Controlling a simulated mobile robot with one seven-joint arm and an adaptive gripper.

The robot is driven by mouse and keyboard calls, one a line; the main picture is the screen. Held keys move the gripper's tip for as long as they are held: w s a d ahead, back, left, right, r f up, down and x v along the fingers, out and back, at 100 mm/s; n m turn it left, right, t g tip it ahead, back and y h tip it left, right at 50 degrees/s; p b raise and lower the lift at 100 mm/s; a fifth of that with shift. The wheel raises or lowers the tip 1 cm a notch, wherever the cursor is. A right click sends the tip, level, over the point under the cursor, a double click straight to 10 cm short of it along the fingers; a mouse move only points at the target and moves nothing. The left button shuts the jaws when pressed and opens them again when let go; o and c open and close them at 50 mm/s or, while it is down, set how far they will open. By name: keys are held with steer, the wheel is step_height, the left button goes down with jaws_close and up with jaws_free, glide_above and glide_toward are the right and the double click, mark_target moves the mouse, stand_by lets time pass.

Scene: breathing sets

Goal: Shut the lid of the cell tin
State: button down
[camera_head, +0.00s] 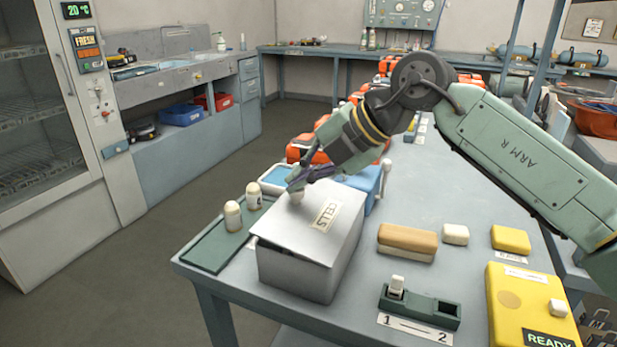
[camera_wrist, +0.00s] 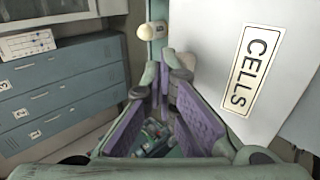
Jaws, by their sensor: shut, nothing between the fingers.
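The cell tin (camera_head: 300,274) is a pale grey box near the front left of the bench. Its lid (camera_head: 325,235) lies over the top and bears a CELLS label (camera_head: 325,214). My gripper (camera_head: 296,188) is shut and empty at the lid's far left part, by a small pale knob (camera_head: 297,198). In the wrist view my fingers (camera_wrist: 166,68) are beside the lid (camera_wrist: 215,45), which fills the right; contact is unclear.
Two cream cells (camera_head: 233,216) stand on a green tray (camera_head: 205,252) left of the tin. A blue box (camera_head: 362,184) stands behind.

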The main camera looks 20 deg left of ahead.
steer(key=shift+b+x, duration=0.55)
steer(key=shift+x, duration=0.35)
steer(key=shift+d+f, duration=0.1)
steer(key=shift+f, duration=0.1)
steer(key=shift+r+p, duration=0.45)
steer(key=shift+r, duration=0.1)
step_height(320, 180, up, 13)
steer(key=p, duration=0.1)
steer(key=shift+s+d, duration=0.1)
